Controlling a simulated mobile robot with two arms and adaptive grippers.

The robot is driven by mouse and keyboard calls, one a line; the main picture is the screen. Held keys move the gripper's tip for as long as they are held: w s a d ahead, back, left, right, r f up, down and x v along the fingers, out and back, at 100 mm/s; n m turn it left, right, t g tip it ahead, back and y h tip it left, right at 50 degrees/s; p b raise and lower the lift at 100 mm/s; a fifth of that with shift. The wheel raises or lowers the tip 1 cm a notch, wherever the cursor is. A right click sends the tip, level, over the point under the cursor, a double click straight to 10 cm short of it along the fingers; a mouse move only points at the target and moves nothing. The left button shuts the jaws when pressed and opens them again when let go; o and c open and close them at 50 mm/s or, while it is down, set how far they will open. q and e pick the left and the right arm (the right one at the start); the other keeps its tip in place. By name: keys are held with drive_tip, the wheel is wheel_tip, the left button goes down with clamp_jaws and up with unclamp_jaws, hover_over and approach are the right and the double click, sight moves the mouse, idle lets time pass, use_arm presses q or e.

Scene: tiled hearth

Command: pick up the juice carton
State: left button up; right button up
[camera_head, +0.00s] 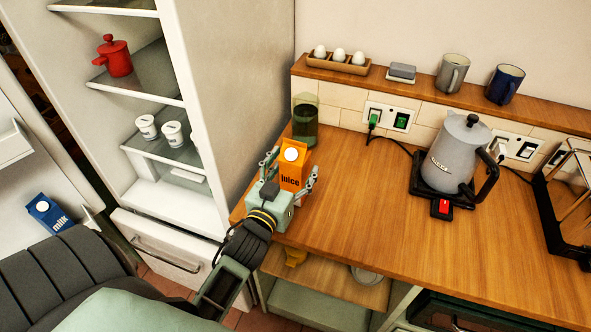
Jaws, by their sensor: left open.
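The orange juice carton (292,170) stands upright on the wooden counter, near its left end, with a white cap on top. My left gripper (290,178) reaches in from the lower left and is open. Its fingers are on the left and right sides of the carton, and the carton's lower part is hidden behind the gripper body. I cannot tell whether the fingers touch the carton. My right gripper is not in view.
A dark green glass jar (304,122) stands just behind the carton. A grey kettle (456,155) is farther right on its base. An open fridge (200,150) is on the left, with a blue milk carton (48,213) in its door. The counter's middle is clear.

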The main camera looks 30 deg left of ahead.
use_arm(q)
drive_tip(key=shift+w+a, duration=0.1)
drive_tip(key=shift+w, duration=0.55)
drive_tip(key=shift+s, duration=0.15)
drive_tip(key=shift+c, duration=0.8)
clamp_jaws()
drive_tip(key=shift+r, duration=0.2)
